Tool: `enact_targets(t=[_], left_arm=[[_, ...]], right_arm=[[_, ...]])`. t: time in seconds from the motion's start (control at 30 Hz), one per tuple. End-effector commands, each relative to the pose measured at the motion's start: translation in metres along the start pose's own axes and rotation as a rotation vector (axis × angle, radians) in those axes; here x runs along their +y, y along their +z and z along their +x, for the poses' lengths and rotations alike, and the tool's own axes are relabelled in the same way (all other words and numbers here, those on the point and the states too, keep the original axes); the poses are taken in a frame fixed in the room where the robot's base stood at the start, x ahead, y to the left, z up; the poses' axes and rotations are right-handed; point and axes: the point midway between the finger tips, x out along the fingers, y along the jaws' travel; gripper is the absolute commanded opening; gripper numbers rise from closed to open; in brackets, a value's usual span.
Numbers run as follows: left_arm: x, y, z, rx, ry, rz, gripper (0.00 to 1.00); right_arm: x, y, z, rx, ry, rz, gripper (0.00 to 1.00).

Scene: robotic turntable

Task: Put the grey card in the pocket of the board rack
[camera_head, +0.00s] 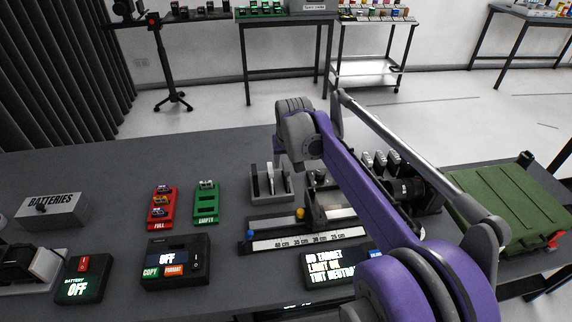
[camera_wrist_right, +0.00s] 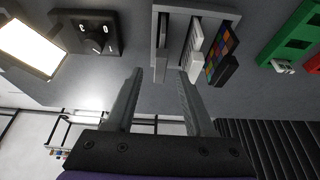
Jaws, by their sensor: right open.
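The board rack (camera_head: 284,196) is a grey slotted stand on the table, just beyond the ruler rail. In the right wrist view the rack (camera_wrist_right: 197,9) holds a white card (camera_wrist_right: 197,42) in the middle and a colour-patch card (camera_wrist_right: 222,52) at right. A narrow grey upright piece (camera_wrist_right: 161,50) stands at the rack's left side; it looks like the grey card, but I see it nearly edge-on. My right gripper (camera_wrist_right: 159,74) is open and empty, its fingertips close to this grey piece. In the head view my right gripper (camera_head: 290,160) is partly hidden by its arm.
A red tray (camera_head: 161,208) and a green tray (camera_head: 207,204) lie left of the rack. A ruler rail (camera_head: 290,241), a control box (camera_head: 174,262) and a lit display (camera_head: 338,266) stand nearer. A green case (camera_head: 512,205) is at right. The table's back left is clear.

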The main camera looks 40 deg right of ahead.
Motion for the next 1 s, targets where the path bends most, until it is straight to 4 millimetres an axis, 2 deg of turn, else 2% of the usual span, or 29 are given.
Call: enact_targets(t=[0.03, 0.2, 0.4, 1.0], left_arm=[[0.000, -0.001, -0.002, 0.001, 0.000, 0.000, 0.69], [0.000, -0.003, -0.005, 0.002, 0.000, 0.000, 0.69], [0.000, -0.004, -0.007, 0.003, 0.000, 0.000, 0.69], [0.000, -0.004, -0.007, 0.003, 0.000, 0.000, 0.69]], right_arm=[[0.000, 0.000, -0.013, 0.000, 0.000, 0.000, 0.54], [0.000, 0.000, -0.046, 0.000, 0.000, 0.000, 0.54], [0.000, 0.000, -0.069, 0.000, 0.000, 0.000, 0.54], [0.000, 0.000, -0.073, 0.000, 0.000, 0.000, 0.54]])
